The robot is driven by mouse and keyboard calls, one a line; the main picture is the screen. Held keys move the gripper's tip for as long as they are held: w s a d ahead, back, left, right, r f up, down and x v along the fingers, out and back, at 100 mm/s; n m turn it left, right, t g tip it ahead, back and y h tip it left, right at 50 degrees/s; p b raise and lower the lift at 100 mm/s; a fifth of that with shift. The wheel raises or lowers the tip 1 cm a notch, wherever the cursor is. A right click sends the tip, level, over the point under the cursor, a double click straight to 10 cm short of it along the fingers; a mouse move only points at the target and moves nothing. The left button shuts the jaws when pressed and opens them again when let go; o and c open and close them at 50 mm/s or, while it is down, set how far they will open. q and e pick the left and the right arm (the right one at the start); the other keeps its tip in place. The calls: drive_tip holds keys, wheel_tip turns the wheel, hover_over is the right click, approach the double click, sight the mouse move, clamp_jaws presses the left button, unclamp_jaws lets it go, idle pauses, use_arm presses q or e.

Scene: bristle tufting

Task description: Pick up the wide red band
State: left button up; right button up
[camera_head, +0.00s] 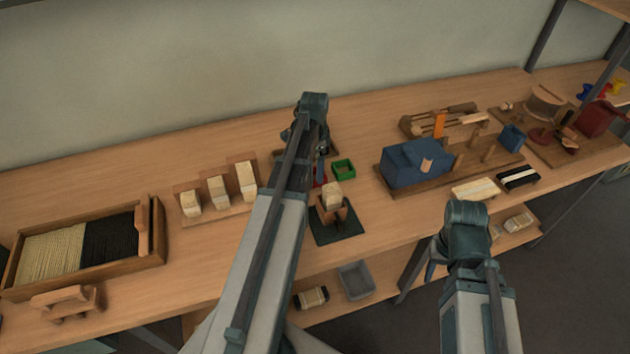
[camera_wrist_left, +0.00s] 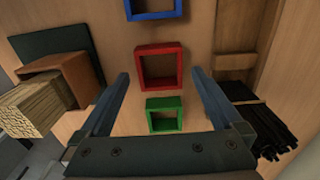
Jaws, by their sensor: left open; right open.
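The wide red band (camera_wrist_left: 159,66) is a square open frame lying on the wooden bench top. It sits between a blue band (camera_wrist_left: 153,8) and a green band (camera_wrist_left: 163,115) in the left wrist view. My left gripper (camera_wrist_left: 162,80) is open, its two fingers on either side of the red band with gaps, holding nothing. In the head view a bit of the red band (camera_head: 320,181) shows beside my left arm, which hides much of that spot. The green band (camera_head: 344,168) lies to its right. My right gripper (camera_head: 433,266) is open, away in front of the bench.
A wooden block with tan bristles (camera_wrist_left: 35,107) stands on a dark green mat (camera_head: 338,232) close by. Dark bristles (camera_wrist_left: 272,127) lie right of the gripper in the wrist view. Wooden blocks (camera_head: 219,191), a bristle tray (camera_head: 150,262) and a blue box (camera_head: 413,165) stand further along the bench.

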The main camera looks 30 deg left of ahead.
sight(315, 173)
use_arm(q)
wheel_tip(315, 173, down, 4)
drive_tip(key=b, duration=0.2)
drive_tip(key=shift+r+b, duration=0.2)
drive_tip(key=shift+b, duration=0.15)
use_arm(e)
wheel_tip(315, 173, down, 3)
drive_tip(key=shift+f, duration=0.2)
use_arm(q)
drive_tip(key=shift+r, duration=0.1)
drive_tip(key=c, duration=1.2)
drive_tip(key=shift+r, duration=0.1)
use_arm(e)
drive_tip(key=shift+r, duration=0.1)
